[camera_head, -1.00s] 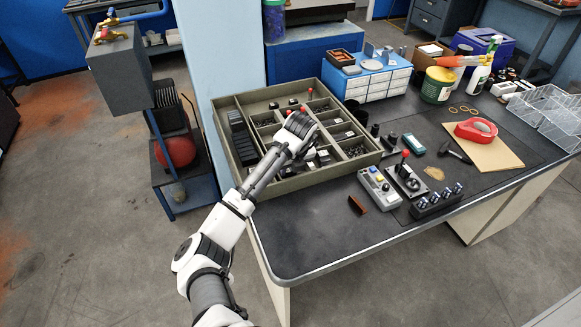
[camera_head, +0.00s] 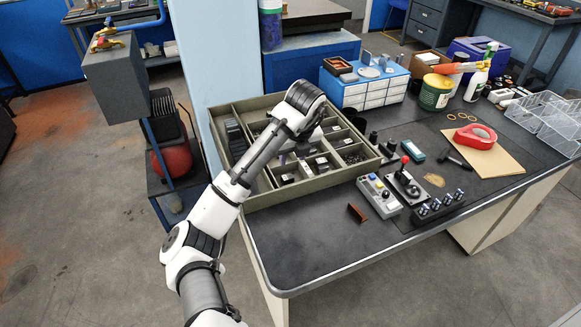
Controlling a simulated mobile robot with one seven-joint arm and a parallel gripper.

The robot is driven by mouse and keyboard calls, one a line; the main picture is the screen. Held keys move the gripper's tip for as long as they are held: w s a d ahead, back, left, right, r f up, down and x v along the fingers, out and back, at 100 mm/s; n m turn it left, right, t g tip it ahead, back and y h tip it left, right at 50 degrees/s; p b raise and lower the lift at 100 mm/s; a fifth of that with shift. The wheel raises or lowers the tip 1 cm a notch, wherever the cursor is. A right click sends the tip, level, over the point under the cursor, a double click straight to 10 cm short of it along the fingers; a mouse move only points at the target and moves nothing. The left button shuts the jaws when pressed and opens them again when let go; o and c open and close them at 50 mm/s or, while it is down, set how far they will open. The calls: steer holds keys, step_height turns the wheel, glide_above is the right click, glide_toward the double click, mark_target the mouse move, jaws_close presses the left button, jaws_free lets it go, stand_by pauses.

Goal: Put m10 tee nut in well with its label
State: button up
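A shallow olive-grey tray (camera_head: 318,184), split into wells, lies on the dark bench. Its wells hold small dark blocks, pale-topped pieces and loose dark hardware. I cannot pick out the M10 tee nut among these, and no label is readable at this size. My gripper (camera_head: 292,157) hangs below the wrist over the tray's middle wells. My wrist and forearm hide several wells and most of the gripper. Whether its fingers are open or hold anything cannot be seen.
Right of the tray stand a grey button box (camera_head: 378,196), a red-knobbed joystick (camera_head: 405,180) and a dark knob strip (camera_head: 440,206). A small brown block (camera_head: 357,212) lies in front. A blue drawer unit (camera_head: 366,90) stands behind. The bench's front left is clear.

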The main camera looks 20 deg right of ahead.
steer(key=shift+s+r, duration=0.25)
steer(key=shift+r, duration=0.4)
